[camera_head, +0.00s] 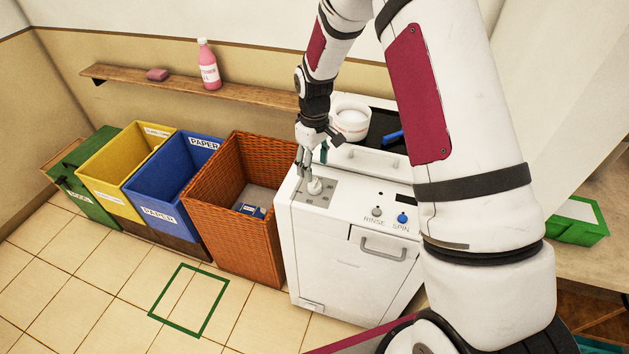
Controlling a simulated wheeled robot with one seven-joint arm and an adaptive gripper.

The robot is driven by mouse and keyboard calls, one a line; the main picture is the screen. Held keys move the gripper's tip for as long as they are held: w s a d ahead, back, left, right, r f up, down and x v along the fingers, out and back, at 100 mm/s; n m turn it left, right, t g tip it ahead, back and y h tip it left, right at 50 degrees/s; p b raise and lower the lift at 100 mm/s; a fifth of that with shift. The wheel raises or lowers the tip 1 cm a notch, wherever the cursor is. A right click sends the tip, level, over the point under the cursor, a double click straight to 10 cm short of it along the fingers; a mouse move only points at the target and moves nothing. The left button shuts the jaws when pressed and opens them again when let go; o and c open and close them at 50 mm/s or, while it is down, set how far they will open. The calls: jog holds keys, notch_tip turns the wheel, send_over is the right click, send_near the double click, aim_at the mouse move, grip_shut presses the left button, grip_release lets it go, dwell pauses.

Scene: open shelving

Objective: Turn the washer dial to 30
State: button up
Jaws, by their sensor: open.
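The white washer (340,258) stands at the centre, its top panel facing up. A pale dial (314,187) sits on a grey square plate at the left of that panel, with small marks around it. The marks are too small to read. My gripper (306,177) is open, pointing down at the dial from above and behind. Its fingers are at or very close to the dial; I cannot tell whether they touch it. Part of the dial's far side is hidden by the fingers.
A grey RINSE button (377,211) and a blue SPIN button (402,218) sit right of the dial. A white tub (350,121) stands behind. A wicker basket (232,233) and several bins stand to the left. A shelf (250,94) holds a pink bottle (208,66).

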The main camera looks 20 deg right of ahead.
aim_at(315, 182)
notch_tip(315, 182, down, 7)
jog(key=shift+f+p, duration=0.1)
jog(key=shift+p, duration=0.3)
jog(key=shift+c, duration=0.3)
jog(key=c, duration=1.1)
